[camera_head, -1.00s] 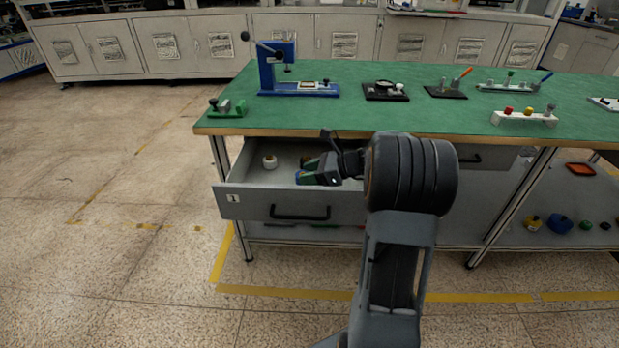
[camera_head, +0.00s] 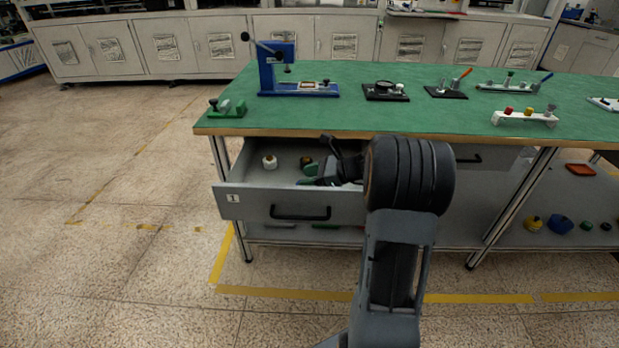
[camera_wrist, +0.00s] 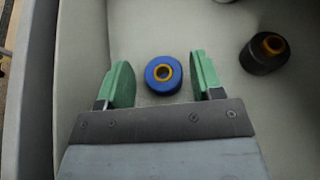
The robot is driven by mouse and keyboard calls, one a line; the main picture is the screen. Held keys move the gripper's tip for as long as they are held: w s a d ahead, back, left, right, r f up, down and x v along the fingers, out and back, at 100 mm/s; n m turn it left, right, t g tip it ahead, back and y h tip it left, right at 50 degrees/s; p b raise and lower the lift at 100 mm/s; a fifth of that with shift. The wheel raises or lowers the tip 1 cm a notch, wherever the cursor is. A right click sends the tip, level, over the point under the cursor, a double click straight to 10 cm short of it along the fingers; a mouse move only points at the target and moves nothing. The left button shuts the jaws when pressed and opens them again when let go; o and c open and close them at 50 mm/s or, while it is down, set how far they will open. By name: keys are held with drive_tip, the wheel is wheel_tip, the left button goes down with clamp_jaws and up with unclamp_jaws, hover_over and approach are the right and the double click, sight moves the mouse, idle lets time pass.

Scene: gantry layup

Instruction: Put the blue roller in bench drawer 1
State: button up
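The blue roller (camera_wrist: 154,82), with a tan centre, sits on the floor of bench drawer 1 (camera_head: 245,204) in the wrist view. The drawer is pulled open at the bench's left end and bears a label "1". My gripper (camera_wrist: 163,80) is open, its two green fingers on either side of the roller with a gap to each. In the head view my gripper (camera_head: 308,181) is inside the drawer, low down, and I cannot make out the blue roller there.
A dark roller (camera_wrist: 262,58) lies to the right in the drawer. A white roller (camera_head: 269,162) is at the drawer's back left. The green bench top (camera_head: 420,112) overhangs the drawer's rear and carries several fixtures, including a blue press (camera_head: 268,75).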

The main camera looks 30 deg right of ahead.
drive_tip(key=shift+o, duration=0.8)
drive_tip(key=shift+r, duration=0.3)
drive_tip(key=p+v, duration=0.1)
drive_tip(key=v, duration=0.2)
drive_tip(key=p+v, duration=0.1)
drive_tip(key=v, duration=0.2)
drive_tip(key=shift+a+r, duration=0.1)
drive_tip(key=shift+r, duration=0.25)
drive_tip(key=shift+p+v, duration=0.3)
drive_tip(key=shift+v, duration=0.55)
drive_tip(key=shift+f, duration=0.1)
